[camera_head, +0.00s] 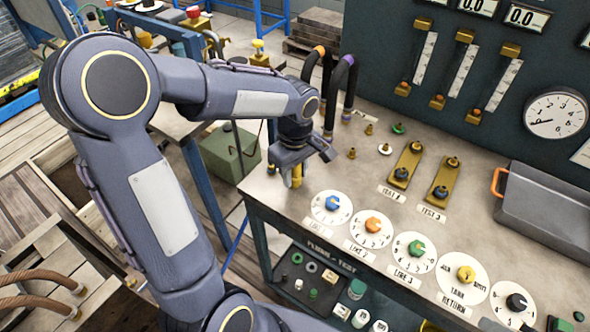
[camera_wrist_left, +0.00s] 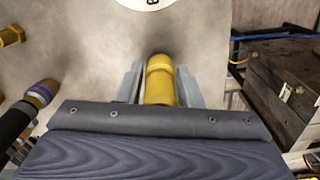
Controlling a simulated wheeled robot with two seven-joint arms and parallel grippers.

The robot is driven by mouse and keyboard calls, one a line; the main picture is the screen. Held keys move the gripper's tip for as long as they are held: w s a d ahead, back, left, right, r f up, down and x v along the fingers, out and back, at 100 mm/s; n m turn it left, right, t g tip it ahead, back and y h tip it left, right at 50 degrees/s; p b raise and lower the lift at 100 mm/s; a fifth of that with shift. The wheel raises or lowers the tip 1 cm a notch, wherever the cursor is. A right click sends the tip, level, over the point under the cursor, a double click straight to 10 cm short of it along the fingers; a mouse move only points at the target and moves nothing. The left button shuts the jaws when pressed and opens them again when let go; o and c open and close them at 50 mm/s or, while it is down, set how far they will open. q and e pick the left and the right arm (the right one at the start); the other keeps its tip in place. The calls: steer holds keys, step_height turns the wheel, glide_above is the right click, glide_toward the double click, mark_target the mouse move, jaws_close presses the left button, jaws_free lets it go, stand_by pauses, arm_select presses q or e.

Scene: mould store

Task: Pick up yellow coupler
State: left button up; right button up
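The yellow coupler (camera_wrist_left: 160,82) is between the two grey fingers of my left gripper (camera_wrist_left: 161,85) in the left wrist view. The fingers sit close against its sides, with hardly any gap at the tips. In the head view the yellow coupler (camera_head: 296,176) shows as a narrow upright piece under my left gripper (camera_head: 297,172), at the left front edge of the bench. The gripper hides part of it, and I cannot tell whether its foot rests on the bench. My right gripper is not in view.
The bench (camera_head: 345,175) carries a row of numbered dials, including a blue one (camera_head: 331,206) close to my gripper. Two dark hoses (camera_head: 345,80) stand behind it. Brass test bars (camera_head: 405,165) and a grey tray (camera_head: 550,210) lie right. A green box (camera_head: 230,150) stands left, below.

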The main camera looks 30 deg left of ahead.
arm_select(q)
jaws_close()
steer(key=shift+r, duration=0.1)
steer(key=shift+w+r, duration=0.1)
steer(key=shift+r, duration=0.4)
step_height(320, 180, up, 2)
steer(key=shift+r, duration=0.25)
steer(key=s+d+r, duration=0.2)
steer(key=s+r, duration=0.7)
steer(key=s, duration=0.5)
steer(key=shift+d+r, duration=0.2)
steer(key=shift+d, duration=0.05)
